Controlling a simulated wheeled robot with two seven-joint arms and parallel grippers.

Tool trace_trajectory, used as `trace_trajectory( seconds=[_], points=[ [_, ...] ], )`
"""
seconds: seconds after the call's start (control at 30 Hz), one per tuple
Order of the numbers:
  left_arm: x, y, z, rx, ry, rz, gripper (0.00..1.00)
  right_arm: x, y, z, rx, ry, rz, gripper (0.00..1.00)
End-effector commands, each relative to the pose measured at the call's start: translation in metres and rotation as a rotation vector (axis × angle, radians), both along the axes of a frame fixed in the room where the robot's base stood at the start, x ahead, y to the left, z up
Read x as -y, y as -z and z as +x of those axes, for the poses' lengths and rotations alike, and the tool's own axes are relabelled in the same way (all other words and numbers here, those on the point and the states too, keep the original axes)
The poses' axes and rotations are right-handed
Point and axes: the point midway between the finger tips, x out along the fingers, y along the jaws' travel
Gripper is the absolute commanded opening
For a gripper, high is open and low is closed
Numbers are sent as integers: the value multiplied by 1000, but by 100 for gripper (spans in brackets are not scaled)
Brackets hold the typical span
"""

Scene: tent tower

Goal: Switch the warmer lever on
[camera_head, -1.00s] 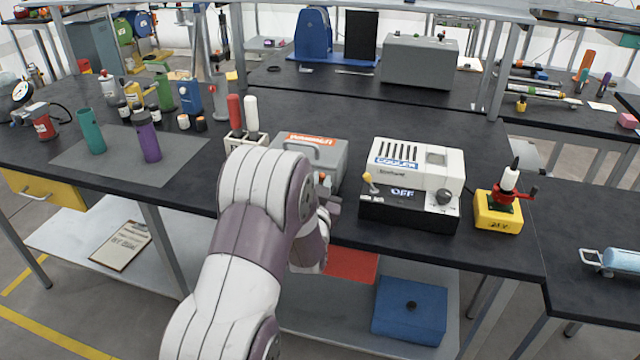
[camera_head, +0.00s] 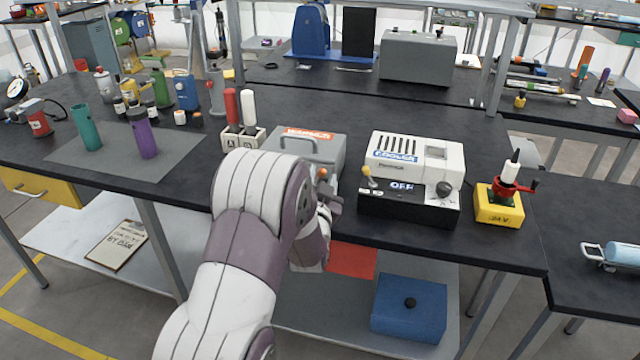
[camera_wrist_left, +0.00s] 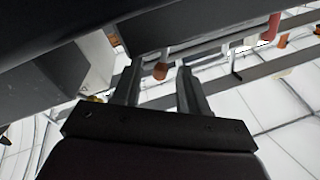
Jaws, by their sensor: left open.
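The warmer (camera_head: 325,148) is a grey box with an orange label and a top handle, near the bench's front edge in the head view. My left gripper (camera_head: 330,194) is at the warmer's front, partly hidden by my wrist. The warmer's lower front is hidden by my arm. My right gripper is out of view.
Right of the warmer stands a white and black cooler (camera_head: 412,175), with a yellow-knobbed lever and a display reading OFF. A yellow box with a red crank (camera_head: 498,208) is further right. A holder with red and white handles (camera_head: 240,140) stands close on the left.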

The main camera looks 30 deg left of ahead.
Motion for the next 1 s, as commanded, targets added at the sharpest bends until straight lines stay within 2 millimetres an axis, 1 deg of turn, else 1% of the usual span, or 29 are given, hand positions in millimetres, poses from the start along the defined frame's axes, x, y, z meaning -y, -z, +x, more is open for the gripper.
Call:
trace_trajectory(
  seconds=[0.07,0.13,0.3,0.4,0.5,0.6,0.67,1.0],
  points=[
    [3,0,-7,0,1,0,43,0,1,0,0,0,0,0],
    [9,1,-21,-2,1,-1,43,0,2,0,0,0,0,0],
    [28,3,-65,-1,2,0,43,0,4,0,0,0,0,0],
    [38,3,-87,-1,3,0,43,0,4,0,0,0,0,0],
    [45,4,-104,-2,3,0,43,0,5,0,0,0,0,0],
    [48,4,-113,-1,1,1,43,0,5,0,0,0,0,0],
    [49,4,-115,-2,0,0,43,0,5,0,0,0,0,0],
    [49,4,-116,-1,0,-1,43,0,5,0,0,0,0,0]
  ],
)
